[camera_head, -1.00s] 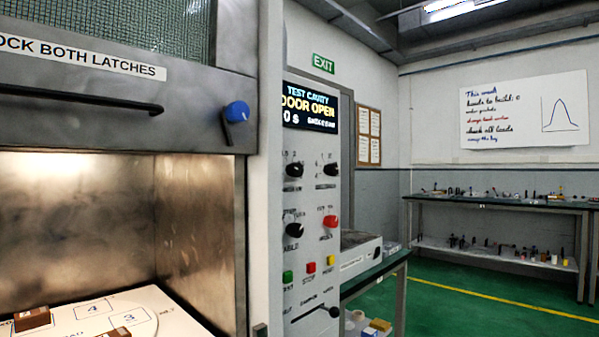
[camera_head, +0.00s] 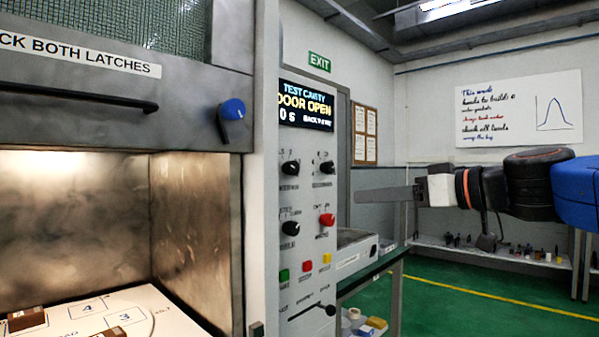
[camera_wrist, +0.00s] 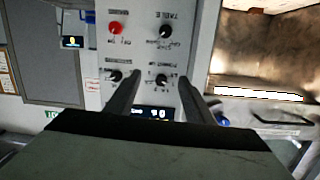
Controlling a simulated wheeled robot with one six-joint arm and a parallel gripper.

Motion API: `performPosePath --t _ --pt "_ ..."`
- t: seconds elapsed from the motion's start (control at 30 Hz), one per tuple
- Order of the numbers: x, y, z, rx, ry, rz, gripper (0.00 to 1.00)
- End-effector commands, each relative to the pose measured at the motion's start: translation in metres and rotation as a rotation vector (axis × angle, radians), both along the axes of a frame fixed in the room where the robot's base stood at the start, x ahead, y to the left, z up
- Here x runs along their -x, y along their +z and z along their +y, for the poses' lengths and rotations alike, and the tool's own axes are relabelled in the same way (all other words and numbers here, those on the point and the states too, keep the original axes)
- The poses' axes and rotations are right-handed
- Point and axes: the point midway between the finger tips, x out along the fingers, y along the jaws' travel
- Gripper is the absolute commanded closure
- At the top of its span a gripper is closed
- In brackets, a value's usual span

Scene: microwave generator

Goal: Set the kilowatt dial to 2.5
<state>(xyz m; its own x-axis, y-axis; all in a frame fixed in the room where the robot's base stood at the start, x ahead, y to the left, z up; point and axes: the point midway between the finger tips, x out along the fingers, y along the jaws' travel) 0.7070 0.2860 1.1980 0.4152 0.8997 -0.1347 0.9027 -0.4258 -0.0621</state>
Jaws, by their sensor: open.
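The control panel (camera_head: 307,245) carries an upper left black knob (camera_head: 290,168), an upper right black knob (camera_head: 326,167), a lower left black knob (camera_head: 291,228) and a red knob (camera_head: 327,220). Their labels are too blurred to tell which is the kilowatt dial or its setting. My gripper (camera_head: 362,194) is to the right of the panel, apart from the knobs. In the wrist view the panel appears upside down, and my open, empty gripper (camera_wrist: 160,77) has its fingers on both sides of the upper left knob (camera_wrist: 162,80) in the picture, without visible contact.
The display (camera_head: 306,105) above the knobs reads "DOOR OPEN". Green (camera_head: 284,276), red (camera_head: 307,266) and yellow (camera_head: 327,258) buttons and a lever (camera_head: 329,310) sit below. The open cavity (camera_head: 195,230) is left. A bench with a box (camera_head: 354,256) stands behind the panel.

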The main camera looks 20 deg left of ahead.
Motion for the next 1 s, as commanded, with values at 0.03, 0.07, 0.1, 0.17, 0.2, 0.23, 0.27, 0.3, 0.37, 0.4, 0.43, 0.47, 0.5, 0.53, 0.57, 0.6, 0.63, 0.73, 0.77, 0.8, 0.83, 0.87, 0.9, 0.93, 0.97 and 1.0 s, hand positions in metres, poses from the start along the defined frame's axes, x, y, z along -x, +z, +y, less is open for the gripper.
performPosePath --t 0.03,0.07,0.1,0.17,0.2,0.23,0.27,0.3,0.37,0.4,0.43,0.47,0.5,0.53,0.57,0.6,0.63,0.73,0.77,0.8,0.83,0.87,0.9,0.93,0.97,1.0 --pt "-0.005 0.017 0.012 -0.030 0.017 -0.033 0.52" --pt "-0.007 0.025 0.017 -0.045 0.025 -0.051 0.52" --pt "-0.008 0.035 0.022 -0.064 0.032 -0.071 0.52" --pt "-0.011 0.045 0.028 -0.082 0.039 -0.092 0.52" --pt "-0.012 0.050 0.031 -0.091 0.043 -0.102 0.52" --pt "-0.012 0.053 0.032 -0.095 0.044 -0.107 0.52" --pt "-0.013 0.054 0.034 -0.098 0.046 -0.111 0.52" --pt "-0.013 0.055 0.036 -0.100 0.046 -0.114 0.52" --pt "-0.015 0.055 0.040 -0.100 0.046 -0.114 0.52" --pt "-0.017 0.055 0.043 -0.101 0.046 -0.113 0.52" --pt "-0.018 0.054 0.047 -0.100 0.046 -0.112 0.52" --pt "-0.020 0.054 0.051 -0.099 0.047 -0.112 0.52" --pt "-0.022 0.054 0.057 -0.099 0.048 -0.112 0.52" --pt "-0.024 0.054 0.061 -0.099 0.047 -0.112 0.52" --pt "-0.026 0.054 0.066 -0.099 0.047 -0.112 0.52" --pt "-0.028 0.054 0.073 -0.099 0.048 -0.111 0.52" --pt "-0.031 0.053 0.078 -0.099 0.048 -0.111 0.52" --pt "-0.037 0.054 0.094 -0.098 0.048 -0.111 0.52" --pt "-0.040 0.053 0.099 -0.098 0.047 -0.111 0.52" --pt "-0.042 0.054 0.105 -0.098 0.046 -0.111 0.52" --pt "-0.044 0.054 0.110 -0.098 0.047 -0.112 0.52" --pt "-0.045 0.054 0.116 -0.099 0.048 -0.111 0.52" --pt "-0.049 0.053 0.122 -0.098 0.046 -0.111 0.52" --pt "-0.051 0.053 0.126 -0.098 0.046 -0.111 0.52" --pt "-0.053 0.054 0.131 -0.098 0.047 -0.111 0.52" --pt "-0.055 0.053 0.138 -0.098 0.047 -0.111 0.52"
